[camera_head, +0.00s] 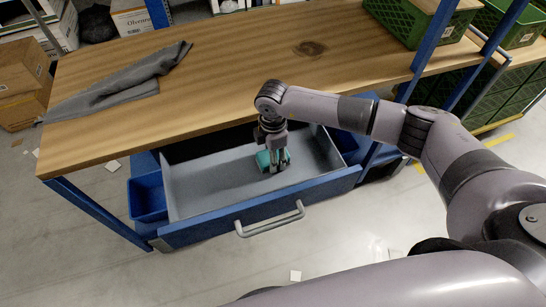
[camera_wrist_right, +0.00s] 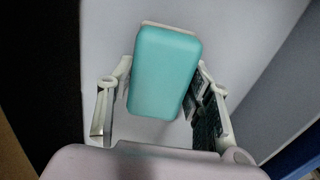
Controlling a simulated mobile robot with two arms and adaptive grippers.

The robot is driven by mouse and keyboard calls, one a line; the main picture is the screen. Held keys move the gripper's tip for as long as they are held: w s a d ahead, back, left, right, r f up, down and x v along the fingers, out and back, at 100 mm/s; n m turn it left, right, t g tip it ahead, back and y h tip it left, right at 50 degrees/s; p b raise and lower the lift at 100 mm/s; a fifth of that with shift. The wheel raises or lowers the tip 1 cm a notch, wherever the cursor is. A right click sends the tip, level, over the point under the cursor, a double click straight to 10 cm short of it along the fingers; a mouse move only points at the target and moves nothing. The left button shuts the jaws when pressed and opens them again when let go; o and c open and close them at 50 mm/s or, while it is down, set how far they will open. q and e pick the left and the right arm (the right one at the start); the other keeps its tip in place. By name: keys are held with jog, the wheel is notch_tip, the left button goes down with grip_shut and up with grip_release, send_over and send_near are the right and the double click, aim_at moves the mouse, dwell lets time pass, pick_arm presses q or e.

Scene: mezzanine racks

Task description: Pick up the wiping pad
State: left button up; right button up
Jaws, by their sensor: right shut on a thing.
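The wiping pad (camera_head: 264,161) is a small teal block with a pale edge. It is inside the open drawer (camera_head: 190,197) under the workbench, at or just above the drawer floor. My right gripper (camera_head: 275,170) reaches down into the drawer and is shut on the pad. In the right wrist view the pad (camera_wrist_right: 163,75) lies between the two fingers of the right gripper (camera_wrist_right: 163,110). I cannot tell whether the pad still touches the drawer floor. My left gripper is not in view.
The wooden workbench top (camera_head: 220,75) overhangs the back of the drawer. A grey cloth (camera_head: 120,83) lies on its left part. Blue bins (camera_head: 147,196) flank the drawer. The drawer has a grey handle (camera_head: 270,221) in front. Green crates (camera_head: 410,20) stand at the upper right.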

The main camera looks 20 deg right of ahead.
notch_tip(320, 180, up, 20)
jog(key=shift+b, duration=1.15)
